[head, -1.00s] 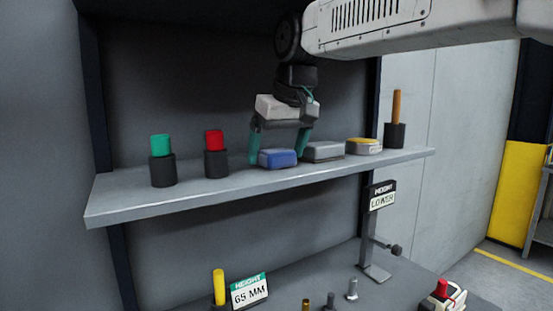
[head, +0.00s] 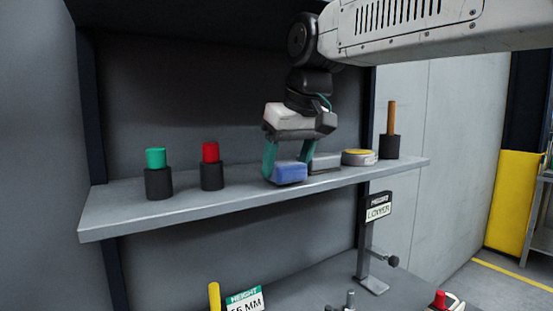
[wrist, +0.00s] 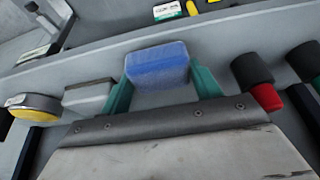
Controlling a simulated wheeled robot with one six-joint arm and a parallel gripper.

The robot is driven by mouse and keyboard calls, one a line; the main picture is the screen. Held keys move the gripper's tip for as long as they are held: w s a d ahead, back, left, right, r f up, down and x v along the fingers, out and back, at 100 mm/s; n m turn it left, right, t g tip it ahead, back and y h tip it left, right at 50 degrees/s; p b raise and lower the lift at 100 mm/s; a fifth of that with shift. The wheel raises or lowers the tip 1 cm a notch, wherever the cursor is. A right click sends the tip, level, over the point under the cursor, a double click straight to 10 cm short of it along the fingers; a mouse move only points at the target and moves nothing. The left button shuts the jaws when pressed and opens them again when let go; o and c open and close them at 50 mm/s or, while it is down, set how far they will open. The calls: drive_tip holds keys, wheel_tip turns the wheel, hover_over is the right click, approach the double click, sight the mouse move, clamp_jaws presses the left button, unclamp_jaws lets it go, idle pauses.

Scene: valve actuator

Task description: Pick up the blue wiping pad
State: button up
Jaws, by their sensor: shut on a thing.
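The blue wiping pad (head: 290,173) is a small blue block at the shelf's front edge in the head view. My gripper (head: 289,164) reaches down over it with one teal finger on each side. In the wrist view the pad (wrist: 157,65) sits between the two teal fingertips (wrist: 160,86), and the gripper is shut on it. The pad looks slightly tilted. I cannot tell for sure whether its underside is clear of the shelf.
The grey shelf (head: 200,212) also holds a green-topped holder (head: 158,182), a red-topped holder (head: 211,175), a grey block (head: 325,163) close to the right finger, a yellow-topped round tin (head: 358,157) and a holder with a brown stick (head: 390,146). A lower bench lies below.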

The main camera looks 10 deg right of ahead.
drive_tip(key=s+d, duration=0.5)
drive_tip(key=s, duration=0.7)
drive_tip(key=shift+s, duration=0.2)
drive_tip(key=o, duration=0.3)
drive_tip(key=shift+c, duration=0.6)
drive_tip(key=shift+d, duration=0.1)
